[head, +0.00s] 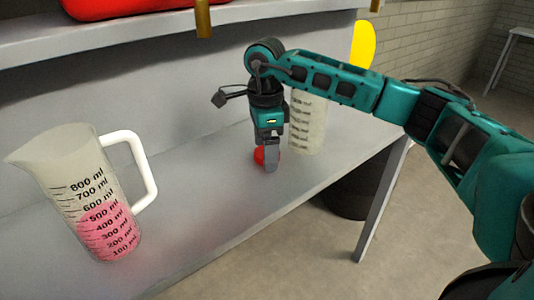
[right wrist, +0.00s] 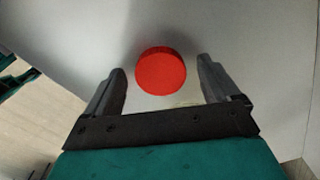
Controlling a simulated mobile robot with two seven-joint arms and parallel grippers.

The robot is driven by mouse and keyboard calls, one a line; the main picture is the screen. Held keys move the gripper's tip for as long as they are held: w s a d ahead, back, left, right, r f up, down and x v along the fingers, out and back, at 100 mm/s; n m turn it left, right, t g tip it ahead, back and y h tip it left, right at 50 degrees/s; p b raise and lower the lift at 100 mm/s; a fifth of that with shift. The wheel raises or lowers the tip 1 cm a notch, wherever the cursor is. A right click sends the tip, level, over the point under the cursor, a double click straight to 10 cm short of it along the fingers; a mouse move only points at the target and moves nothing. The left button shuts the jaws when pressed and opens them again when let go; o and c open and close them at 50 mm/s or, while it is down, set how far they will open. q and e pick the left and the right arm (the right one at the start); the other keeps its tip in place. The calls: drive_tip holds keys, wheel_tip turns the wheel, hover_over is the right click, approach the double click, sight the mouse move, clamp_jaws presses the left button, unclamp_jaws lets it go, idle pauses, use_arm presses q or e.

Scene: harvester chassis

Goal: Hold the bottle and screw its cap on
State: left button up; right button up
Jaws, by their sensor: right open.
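A red cap (head: 260,156) sits on the grey table, partly hidden behind my right gripper (head: 270,160) in the head view. In the right wrist view the round red cap (right wrist: 161,71) lies just beyond the fingertips, centred across the gap. My right gripper (right wrist: 160,75) is open, points down and holds nothing. A translucent bottle with dark markings (head: 306,125) stands upright behind and to the right of my right gripper, partly hidden by my arm. My left gripper is not in view.
A measuring jug (head: 75,195) with pink liquid and a white handle stands at the table's left. A shelf (head: 180,28) with a red object (head: 130,5) runs above. A dark bin (head: 347,195) is under the table's right end. The table (head: 205,185) is clear between jug and gripper.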

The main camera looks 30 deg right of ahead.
drive_tip(key=c, duration=1.1)
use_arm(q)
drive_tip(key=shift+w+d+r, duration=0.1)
use_arm(e)
drive_tip(key=shift+r, duration=0.1)
use_arm(q)
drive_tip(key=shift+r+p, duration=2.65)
drive_tip(key=shift+p, duration=0.05)
use_arm(e)
drive_tip(key=shift+r, duration=9.95)
